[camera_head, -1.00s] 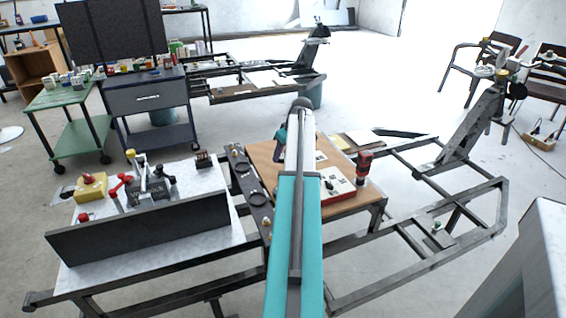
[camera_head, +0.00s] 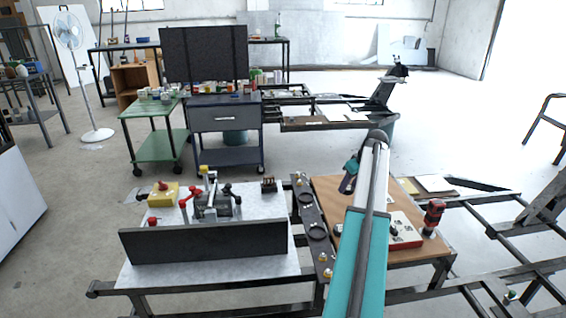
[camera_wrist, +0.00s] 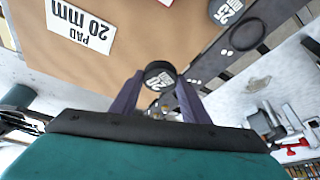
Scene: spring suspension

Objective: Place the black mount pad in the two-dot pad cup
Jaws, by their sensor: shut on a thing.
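My gripper (camera_wrist: 160,90) is shut on a black round mount pad (camera_wrist: 160,70) with a white printed label, held between the fingertips in the wrist view. In the head view my gripper (camera_head: 349,178) is above the left part of the brown board, and the pad cannot be made out. A dark rail with round pad cups (camera_head: 317,232) runs along the board's left edge. In the wrist view an empty cup (camera_wrist: 247,33) shows on that rail, up and right of the held pad.
A white card reading PAD 20 mm (camera_wrist: 83,22) lies on the brown board (camera_wrist: 110,65). A red-and-black tool (camera_head: 433,217) stands at right; a dark upright plate (camera_head: 205,242) fronts the left table.

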